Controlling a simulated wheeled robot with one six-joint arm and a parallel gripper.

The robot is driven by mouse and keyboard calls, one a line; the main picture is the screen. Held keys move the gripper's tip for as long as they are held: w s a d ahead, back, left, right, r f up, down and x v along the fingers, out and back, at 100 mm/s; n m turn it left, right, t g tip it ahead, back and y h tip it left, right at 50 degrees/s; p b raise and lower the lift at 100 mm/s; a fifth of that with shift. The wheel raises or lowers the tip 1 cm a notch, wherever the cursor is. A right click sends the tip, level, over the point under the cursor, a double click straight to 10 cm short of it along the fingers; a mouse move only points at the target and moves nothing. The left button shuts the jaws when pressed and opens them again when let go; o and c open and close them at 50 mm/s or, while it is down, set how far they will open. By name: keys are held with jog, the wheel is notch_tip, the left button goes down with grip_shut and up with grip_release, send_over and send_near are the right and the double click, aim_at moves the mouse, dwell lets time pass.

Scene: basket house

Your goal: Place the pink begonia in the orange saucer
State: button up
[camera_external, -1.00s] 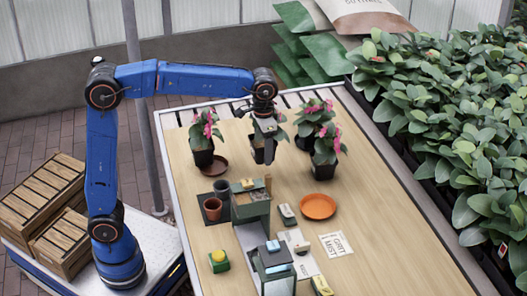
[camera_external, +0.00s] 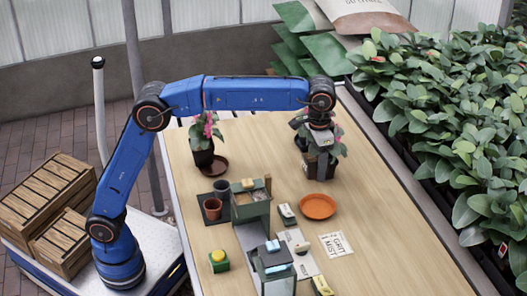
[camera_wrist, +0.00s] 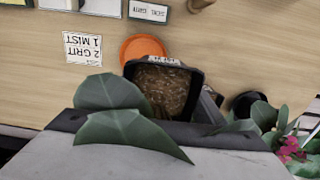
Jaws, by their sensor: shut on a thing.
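My gripper (camera_external: 321,142) is shut on a potted plant, the begonia, held up over the right part of the table. Its square dark pot (camera_wrist: 163,90) with brown soil shows in the wrist view, with large green leaves (camera_wrist: 112,93) across the front. No bloom of the held plant can be told apart there. The orange saucer (camera_external: 318,206) lies empty on the table, in front of and below my gripper in the external view. In the wrist view the saucer (camera_wrist: 141,46) is partly hidden behind the pot's rim.
A potted pink-flowered plant (camera_external: 203,142) stands at left by a brown saucer (camera_external: 217,165). Other pink-flowered plants (camera_wrist: 290,148) stand close to the held pot. A green-grey station (camera_external: 250,205), small pots (camera_external: 212,208) and a label card (camera_external: 335,244) occupy the table's front.

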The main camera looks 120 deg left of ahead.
jog(key=shift+w+d, duration=0.2)
jog(key=shift+w, duration=0.2)
jog(key=shift+w+f, duration=0.15)
jog(key=shift+f, duration=0.15)
send_over(315, 203)
jog(key=shift+f, duration=4.65)
jog(key=shift+f, duration=0.35)
jog(key=o, duration=1.2)
jog(key=shift+o, duration=0.2)
